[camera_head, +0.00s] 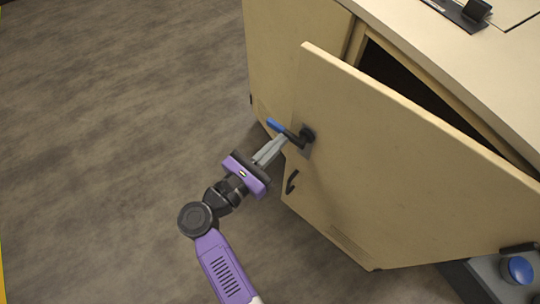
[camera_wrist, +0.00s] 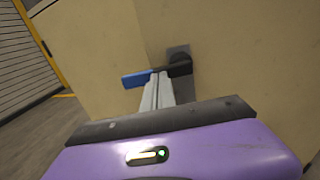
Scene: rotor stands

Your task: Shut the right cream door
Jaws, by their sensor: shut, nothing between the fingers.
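The right cream door (camera_head: 390,160) stands ajar, its free edge swung out to the left and a dark gap showing behind its top. It fills the right of the wrist view (camera_wrist: 240,60). Its lever handle (camera_head: 296,134) is black with a blue grip, on a dark plate near the free edge; the handle also shows in the wrist view (camera_wrist: 150,74). My gripper (camera_head: 278,143) is shut and empty. Its fingertips (camera_wrist: 158,80) are at the lever, overlapping it in view; I cannot tell whether they touch it. The fingers partly hide the lever in the wrist view.
The cream cabinet (camera_head: 290,45) has a pale worktop (camera_head: 440,45) with a black fitting (camera_head: 470,12) on it. A grey box with a blue button (camera_head: 519,270) is at lower right. The floor at left (camera_head: 110,120) is clear.

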